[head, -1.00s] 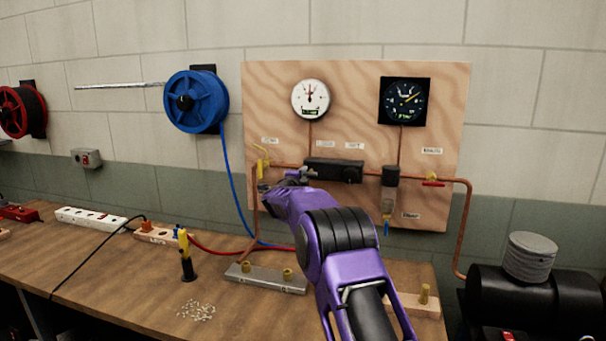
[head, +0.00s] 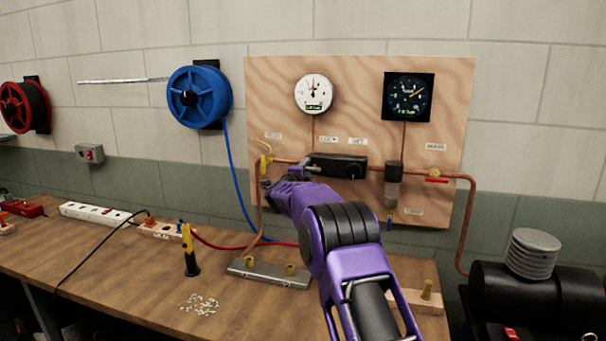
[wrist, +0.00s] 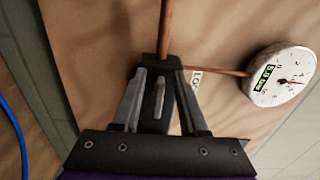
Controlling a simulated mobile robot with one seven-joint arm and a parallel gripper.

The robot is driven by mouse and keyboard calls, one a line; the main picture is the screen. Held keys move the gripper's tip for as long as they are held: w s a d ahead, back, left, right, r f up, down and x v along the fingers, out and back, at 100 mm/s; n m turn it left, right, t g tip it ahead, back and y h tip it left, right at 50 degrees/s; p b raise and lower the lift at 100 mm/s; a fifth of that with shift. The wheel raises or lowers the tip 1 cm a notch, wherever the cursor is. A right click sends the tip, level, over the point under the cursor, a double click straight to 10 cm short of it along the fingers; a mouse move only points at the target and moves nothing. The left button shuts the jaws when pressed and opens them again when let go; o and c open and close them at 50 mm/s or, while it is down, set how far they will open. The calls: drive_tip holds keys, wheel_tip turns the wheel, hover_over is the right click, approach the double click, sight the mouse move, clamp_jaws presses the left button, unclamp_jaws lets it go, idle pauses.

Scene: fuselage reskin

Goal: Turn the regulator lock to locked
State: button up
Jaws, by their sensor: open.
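The regulator (head: 345,167) is a long black block on the plywood board, under the small LOCK and SET labels. My gripper (head: 292,175) is at its left end, reaching up from the bench. In the wrist view my gripper (wrist: 160,75) is open, with one finger on each side of the regulator's dark end. A small grey lever (wrist: 158,98), apparently the lock, stands between the fingers. I cannot tell whether the fingers touch it. Part of a label shows beside the right finger, and the rest is hidden. The lever's exact setting is unclear in the head view.
A white gauge (head: 314,94) and a black gauge (head: 408,97) sit above on the board. Copper pipe (head: 468,215) runs along it. A yellow valve handle (head: 264,150) is close to my gripper's left. A metal manifold (head: 268,272) lies on the bench below.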

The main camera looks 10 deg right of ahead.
drive_tip(key=b+v, duration=0.3)
drive_tip(key=v, duration=1.4)
drive_tip(key=shift+s, duration=0.2)
